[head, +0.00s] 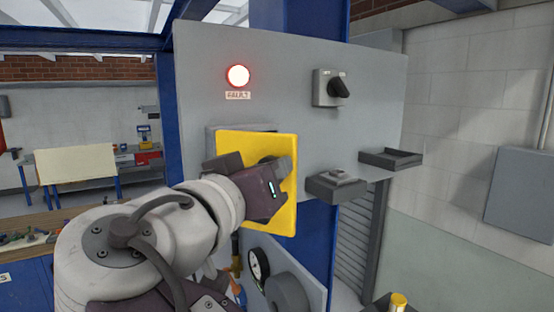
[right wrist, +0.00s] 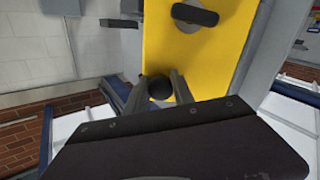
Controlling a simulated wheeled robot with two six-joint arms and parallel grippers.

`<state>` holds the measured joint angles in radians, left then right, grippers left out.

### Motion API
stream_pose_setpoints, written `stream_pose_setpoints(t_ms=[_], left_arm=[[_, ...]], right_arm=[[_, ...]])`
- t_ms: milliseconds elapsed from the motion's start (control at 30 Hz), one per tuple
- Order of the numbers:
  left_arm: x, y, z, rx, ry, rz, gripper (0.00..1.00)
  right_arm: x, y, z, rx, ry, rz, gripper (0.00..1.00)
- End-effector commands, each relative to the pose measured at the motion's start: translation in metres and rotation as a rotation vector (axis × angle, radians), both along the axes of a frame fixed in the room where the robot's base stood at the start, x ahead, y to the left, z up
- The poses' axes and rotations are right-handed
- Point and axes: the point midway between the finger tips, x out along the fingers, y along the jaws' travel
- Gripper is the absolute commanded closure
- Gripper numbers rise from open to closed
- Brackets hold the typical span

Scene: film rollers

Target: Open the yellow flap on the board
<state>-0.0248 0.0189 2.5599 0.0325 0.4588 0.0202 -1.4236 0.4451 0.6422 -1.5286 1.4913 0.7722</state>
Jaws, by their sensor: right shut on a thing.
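The yellow flap (head: 285,215) is on the grey board (head: 290,70), in front of a grey frame (head: 215,129). It stands out from the frame; how far it is swung is hard to tell. My right gripper (head: 274,165) is at its face and covers much of it. In the right wrist view the yellow flap (right wrist: 215,60) fills the upper middle, and a dark bar on a round plate (right wrist: 194,15) shows on it. There my right gripper (right wrist: 164,80) is shut on a black knob (right wrist: 160,88) at the flap. My left gripper is not in view.
The board carries a lit red fault lamp (head: 238,76), a black rotary switch (head: 337,88), a grey button box (head: 337,185) and a small tray (head: 391,158). A gauge (head: 258,265) is below the flap. A blue post (head: 319,245) stands behind the board.

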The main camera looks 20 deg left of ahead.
Motion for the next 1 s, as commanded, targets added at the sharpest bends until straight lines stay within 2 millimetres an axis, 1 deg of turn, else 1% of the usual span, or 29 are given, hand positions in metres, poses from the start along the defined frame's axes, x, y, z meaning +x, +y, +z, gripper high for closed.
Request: stream_pose_setpoints(t_ms=[467,500,533,567,867,967,1000], left_arm=[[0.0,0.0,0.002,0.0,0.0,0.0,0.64],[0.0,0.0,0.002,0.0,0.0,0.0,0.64],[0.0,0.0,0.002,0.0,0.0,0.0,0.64],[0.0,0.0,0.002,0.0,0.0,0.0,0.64],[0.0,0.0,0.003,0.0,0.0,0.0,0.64],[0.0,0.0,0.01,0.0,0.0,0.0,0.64],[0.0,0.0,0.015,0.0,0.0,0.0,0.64]], right_arm=[[-0.001,0.0,0.0,-0.001,-0.002,-0.013,1.0],[-0.001,0.0,0.0,-0.001,-0.002,-0.013,0.62],[-0.001,0.0,0.0,-0.001,-0.002,-0.013,0.54],[-0.001,0.0,0.0,-0.001,-0.002,-0.013,0.49],[-0.001,0.0,0.001,-0.001,-0.001,-0.012,0.49],[-0.001,0.001,0.01,0.0,-0.001,-0.012,0.49],[-0.001,0.001,0.016,0.0,-0.001,-0.012,0.49]])
